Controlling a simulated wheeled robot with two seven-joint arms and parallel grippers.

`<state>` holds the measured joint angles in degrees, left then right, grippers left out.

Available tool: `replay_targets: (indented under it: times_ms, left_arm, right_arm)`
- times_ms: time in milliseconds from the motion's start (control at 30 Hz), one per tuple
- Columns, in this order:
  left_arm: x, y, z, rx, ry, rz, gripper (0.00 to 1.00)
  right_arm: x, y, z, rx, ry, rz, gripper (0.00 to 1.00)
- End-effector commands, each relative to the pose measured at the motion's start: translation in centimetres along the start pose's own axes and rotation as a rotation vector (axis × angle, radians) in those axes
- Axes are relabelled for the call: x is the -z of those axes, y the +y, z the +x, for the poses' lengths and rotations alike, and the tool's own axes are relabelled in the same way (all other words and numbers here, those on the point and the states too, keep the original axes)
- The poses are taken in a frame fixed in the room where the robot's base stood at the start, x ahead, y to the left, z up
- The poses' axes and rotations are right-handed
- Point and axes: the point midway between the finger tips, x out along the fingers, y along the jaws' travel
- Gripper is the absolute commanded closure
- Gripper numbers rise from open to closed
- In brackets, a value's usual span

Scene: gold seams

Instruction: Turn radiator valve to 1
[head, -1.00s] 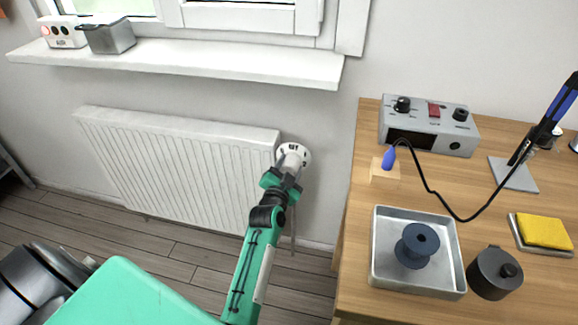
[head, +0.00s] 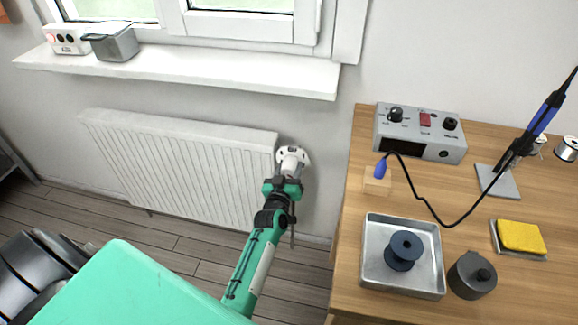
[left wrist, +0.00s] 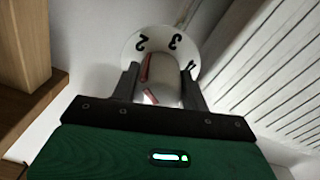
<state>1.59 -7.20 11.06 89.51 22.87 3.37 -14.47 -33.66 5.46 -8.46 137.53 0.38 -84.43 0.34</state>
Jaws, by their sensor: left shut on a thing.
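The white radiator valve (head: 291,160) sits at the right end of the white radiator (head: 190,165), below the window sill. My left gripper (head: 286,180) reaches it from the front. In the left wrist view my left gripper (left wrist: 160,95) has a dark finger on each side of the white valve knob (left wrist: 165,75) and is shut on it. A round white dial behind the knob shows a 2, a 3 and part of another figure at its right edge. Red marks show on the knob. The 1 is not visible. My right gripper is not in view.
A wooden workbench (head: 345,255) stands right of the valve, with a grey control box (head: 421,132), a metal tray (head: 372,270), a dark spool and a soldering iron on it. The window sill (head: 200,70) overhangs the radiator. Wall between valve and bench is bare.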

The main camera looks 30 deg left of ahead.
Motion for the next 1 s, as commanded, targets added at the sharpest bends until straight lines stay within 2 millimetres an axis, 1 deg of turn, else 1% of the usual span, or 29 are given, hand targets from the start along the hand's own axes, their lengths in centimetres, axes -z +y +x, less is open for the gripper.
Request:
replay_targets:
  times_ms: [33,200,500,733,1000]
  left_arm:
    - [0.2,0.1,0.1,0.001,0.002,-0.043,0.78]
    - [0.2,0.1,0.1,0.007,0.01,-0.206,0.78]
    - [0.2,0.3,0.1,0.016,0.024,-0.489,0.78]
    - [0.2,0.3,0.1,0.024,0.034,-0.707,0.78]
    - [0.2,0.4,0.1,0.032,0.045,-0.929,0.78]
  right_arm:
    - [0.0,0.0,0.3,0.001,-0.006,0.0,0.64]
    - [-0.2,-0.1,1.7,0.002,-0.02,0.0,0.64]
    - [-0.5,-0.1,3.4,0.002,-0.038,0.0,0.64]
    - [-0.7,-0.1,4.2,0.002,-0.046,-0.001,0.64]
    - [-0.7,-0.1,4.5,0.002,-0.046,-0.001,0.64]
